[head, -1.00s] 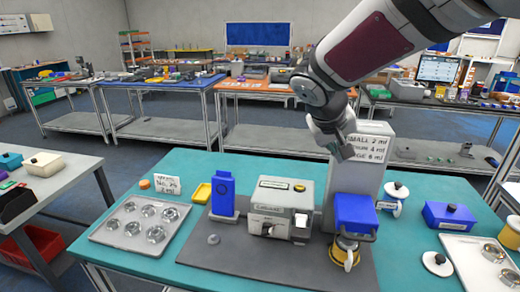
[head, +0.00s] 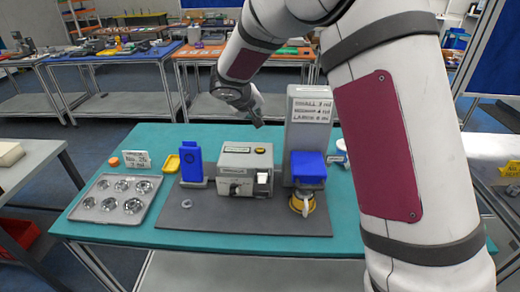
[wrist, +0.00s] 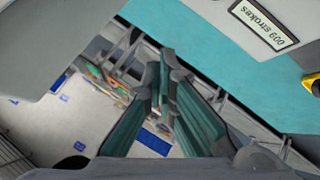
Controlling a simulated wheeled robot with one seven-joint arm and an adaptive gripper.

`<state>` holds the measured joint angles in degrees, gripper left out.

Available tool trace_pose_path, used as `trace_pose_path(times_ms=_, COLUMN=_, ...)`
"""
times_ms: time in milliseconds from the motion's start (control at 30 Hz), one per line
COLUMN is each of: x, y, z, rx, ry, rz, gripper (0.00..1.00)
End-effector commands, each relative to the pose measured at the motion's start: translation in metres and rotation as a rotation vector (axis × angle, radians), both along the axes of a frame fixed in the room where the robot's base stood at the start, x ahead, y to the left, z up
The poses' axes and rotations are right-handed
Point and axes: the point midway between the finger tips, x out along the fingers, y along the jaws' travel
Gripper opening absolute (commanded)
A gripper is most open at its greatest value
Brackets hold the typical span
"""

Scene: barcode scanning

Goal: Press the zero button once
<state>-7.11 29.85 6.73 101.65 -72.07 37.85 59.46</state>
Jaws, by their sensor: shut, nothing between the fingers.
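A grey box device (head: 245,172) stands on the dark mat, with a label or display and a small yellow button (head: 260,151) on its top. In the wrist view the device's display (wrist: 265,25) reads "009 strokes" and appears upside down. A yellow part (wrist: 312,84), likely the same button, is cut off at the right edge. My gripper (head: 257,122) is shut and empty, a short way above and behind the button, apart from it. Its closed fingers (wrist: 167,72) show in the wrist view, pointing beside the device. I cannot read any zero marking.
A tall grey block with a sign (head: 308,100) and a blue-topped unit (head: 308,168) stand right of the device. A blue upright piece (head: 192,167) stands left, beside a metal tray (head: 115,216). My arm hides the table's right end.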

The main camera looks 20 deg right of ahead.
Motion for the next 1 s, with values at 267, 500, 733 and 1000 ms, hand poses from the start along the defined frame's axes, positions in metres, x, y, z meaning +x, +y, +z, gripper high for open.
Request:
trace_pose_path(times_ms=267, x=0.0, y=0.0, z=-0.023, rx=-0.001, ry=0.003, rz=0.0, gripper=0.0)
trace_pose_path(times_ms=500, x=0.0, y=0.0, z=-0.056, rx=-0.002, ry=0.005, rz=0.0, gripper=0.0)
trace_pose_path(times_ms=733, x=0.001, y=0.0, z=-0.079, rx=-0.001, ry=0.002, rz=0.001, gripper=0.0)
trace_pose_path(times_ms=1000, x=0.0, y=0.0, z=-0.088, rx=0.0, ry=0.001, rz=-0.001, gripper=0.0)
